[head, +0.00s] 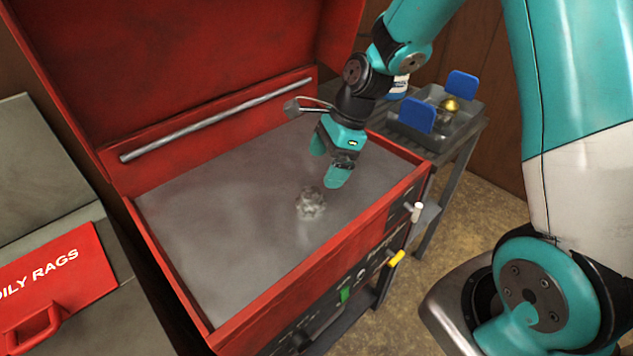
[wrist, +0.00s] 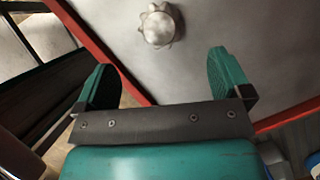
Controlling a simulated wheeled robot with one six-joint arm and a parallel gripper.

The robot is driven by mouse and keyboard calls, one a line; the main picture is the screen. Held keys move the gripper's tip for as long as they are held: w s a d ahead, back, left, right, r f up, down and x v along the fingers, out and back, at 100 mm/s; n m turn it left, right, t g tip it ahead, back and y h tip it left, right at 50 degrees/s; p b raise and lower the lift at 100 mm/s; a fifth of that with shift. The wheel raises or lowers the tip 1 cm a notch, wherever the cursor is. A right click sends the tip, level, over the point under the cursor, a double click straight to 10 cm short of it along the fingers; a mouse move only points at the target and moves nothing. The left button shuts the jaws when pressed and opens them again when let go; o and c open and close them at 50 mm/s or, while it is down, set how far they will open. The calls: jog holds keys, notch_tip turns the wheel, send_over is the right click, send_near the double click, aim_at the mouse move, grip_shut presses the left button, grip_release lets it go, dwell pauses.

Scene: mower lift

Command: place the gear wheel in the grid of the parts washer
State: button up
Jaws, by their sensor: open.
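The gear wheel (head: 311,203) is a small grey toothed piece lying on the grey floor of the red parts washer (head: 270,310). It also shows in the wrist view (wrist: 158,26), beyond my fingertips. My gripper (head: 329,160) is above the washer basin, up and to the right of the gear wheel in the head view, and apart from it. In the wrist view its two teal fingers (wrist: 166,75) are wide open with nothing between them. No separate grid stands out on the grey basin floor (head: 220,220).
The washer's red lid stands open at the back, with a grey bar (head: 215,120) along its base. A side cart holds a grey tray (head: 462,124) with blue pads and a brass-coloured piece. A red oily rags bin (head: 45,280) stands at left. Much of the basin is clear.

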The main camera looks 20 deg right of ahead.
jog(key=s+a+r+n, duration=0.4)
jog(key=s+r+n, duration=0.3)
jog(key=s+n, duration=0.3)
jog(key=s+a+r+n, duration=0.5)
jog(key=s+r+n, duration=0.3)
jog(key=n, duration=0.9)
jog(key=s, duration=0.3)
jog(key=shift+r+g, duration=0.2)
jog(key=shift+g, duration=0.1)
jog(key=shift+a, duration=0.1)
jog(key=shift+c, duration=0.4)
